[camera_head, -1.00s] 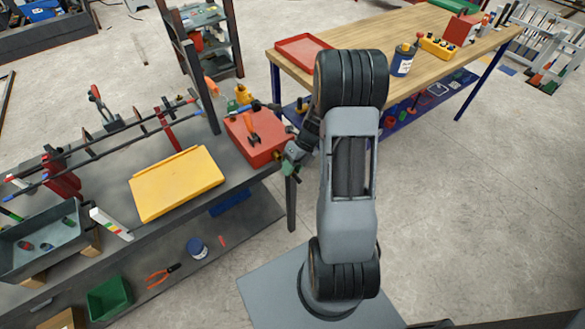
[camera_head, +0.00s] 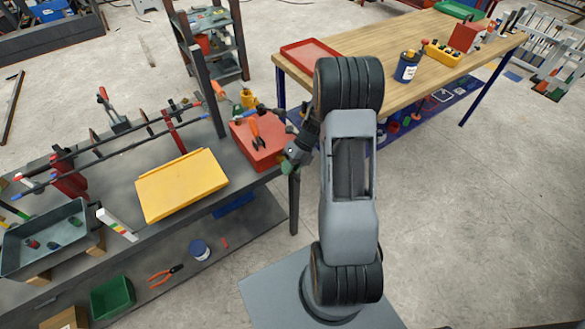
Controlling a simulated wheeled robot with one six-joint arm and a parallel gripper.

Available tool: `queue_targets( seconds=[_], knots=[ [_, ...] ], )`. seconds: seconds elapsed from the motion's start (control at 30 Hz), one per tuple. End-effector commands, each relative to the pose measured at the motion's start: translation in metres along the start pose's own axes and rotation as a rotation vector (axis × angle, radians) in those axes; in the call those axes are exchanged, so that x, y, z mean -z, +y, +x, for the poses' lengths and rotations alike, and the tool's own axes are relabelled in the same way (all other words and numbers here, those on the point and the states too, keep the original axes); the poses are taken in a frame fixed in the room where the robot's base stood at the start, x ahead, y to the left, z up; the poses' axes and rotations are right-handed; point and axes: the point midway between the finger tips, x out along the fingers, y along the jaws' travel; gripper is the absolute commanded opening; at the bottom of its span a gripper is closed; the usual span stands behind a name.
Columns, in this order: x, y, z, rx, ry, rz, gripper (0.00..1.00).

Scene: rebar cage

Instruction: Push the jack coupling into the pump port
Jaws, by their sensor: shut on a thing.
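My gripper (camera_head: 289,157) is at the right edge of the red box (camera_head: 258,154) on the dark bench. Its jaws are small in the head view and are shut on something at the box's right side. A small green part (camera_head: 284,168) shows at the jaws; I cannot tell whether it is the jack coupling or part of the gripper. An orange-handled tool (camera_head: 256,133) lies on top of the red box. A yellow object (camera_head: 248,98) stands behind the box. I cannot make out the pump port or whether anything touches it.
A yellow panel (camera_head: 182,185) lies left of the red box. Long dark bars (camera_head: 120,148) on red clamps run along the bench's back. A grey bin (camera_head: 45,238) is at far left. A wooden table (camera_head: 370,50) with a red tray (camera_head: 309,52) stands behind. Open floor lies right.

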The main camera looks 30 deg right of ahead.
Motion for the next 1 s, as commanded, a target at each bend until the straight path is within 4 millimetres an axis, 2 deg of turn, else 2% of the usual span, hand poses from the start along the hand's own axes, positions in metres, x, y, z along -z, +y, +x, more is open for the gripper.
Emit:
queue_targets(
  seconds=[0.63,0.67,0.93,1.0],
  knots=[
    [-0.0112,0.0001,-0.0005,0.001,-0.003,0.000,0.03],
    [-0.0113,0.0001,-0.0005,0.001,-0.003,0.000,0.34],
    [-0.0105,0.0001,-0.0002,0.000,-0.001,0.000,0.59],
    [-0.0104,0.0001,-0.0002,0.000,-0.001,0.000,0.61]
  ],
)
